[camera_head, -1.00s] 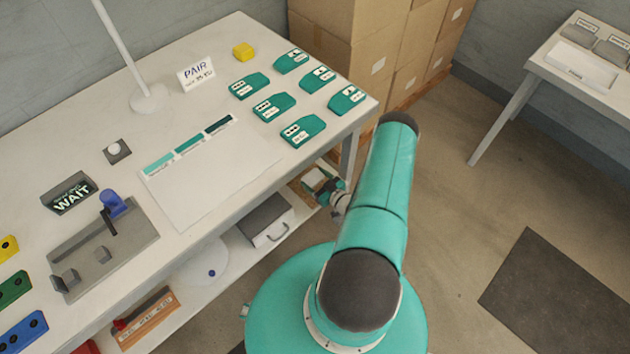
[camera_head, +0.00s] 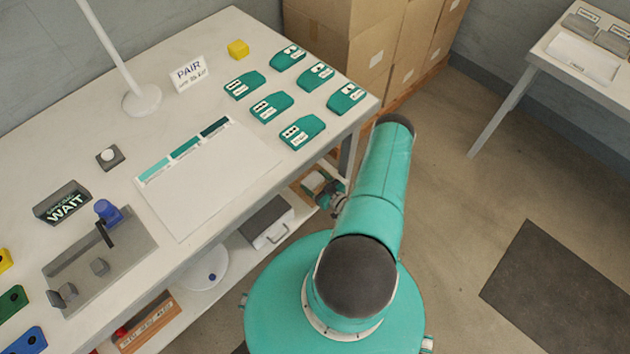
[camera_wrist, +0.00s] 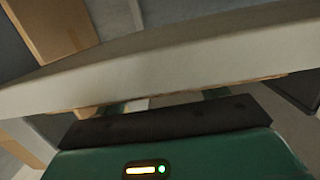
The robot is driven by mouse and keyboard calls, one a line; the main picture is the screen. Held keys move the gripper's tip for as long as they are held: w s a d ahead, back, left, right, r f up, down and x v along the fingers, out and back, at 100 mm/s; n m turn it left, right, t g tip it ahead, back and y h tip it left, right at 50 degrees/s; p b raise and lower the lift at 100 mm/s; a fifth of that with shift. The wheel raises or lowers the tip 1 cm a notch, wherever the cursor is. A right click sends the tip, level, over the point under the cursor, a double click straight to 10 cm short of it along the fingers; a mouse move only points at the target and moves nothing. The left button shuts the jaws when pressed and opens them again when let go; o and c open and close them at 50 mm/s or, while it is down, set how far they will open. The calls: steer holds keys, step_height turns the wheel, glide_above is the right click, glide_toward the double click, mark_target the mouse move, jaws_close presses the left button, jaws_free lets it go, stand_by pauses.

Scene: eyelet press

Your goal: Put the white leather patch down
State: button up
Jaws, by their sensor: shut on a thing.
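My gripper (camera_head: 324,187) is small and partly hidden by my arm in the head view, just off the table's front right edge. It is shut on a small pale piece, the white leather patch (camera_head: 315,181). In the wrist view, my gripper (camera_wrist: 162,102) shows a dark bar and green finger parts. A pale slab, seemingly the table edge (camera_wrist: 160,75), crosses in front, so the patch is not clear there. The white table (camera_head: 60,130) bears a pale blank sheet (camera_head: 215,185) with three green-shaded labels along its far edge.
Several green labelled blocks (camera_head: 271,107) stand at the table's right end, near a yellow block (camera_head: 238,49) and a PAIR sign (camera_head: 189,73). A grey press fixture (camera_head: 100,262) and WAIT sign (camera_head: 63,203) are left. A grey box (camera_head: 266,222) sits on the lower shelf.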

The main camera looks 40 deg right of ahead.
steer(key=o, duration=1)
steer(key=shift+f, duration=0.15)
steer(key=shift+c, duration=0.2)
steer(key=shift+s, duration=0.15)
steer(key=s+r, duration=0.2)
steer(key=s, duration=0.9)
steer(key=shift+s, duration=0.25)
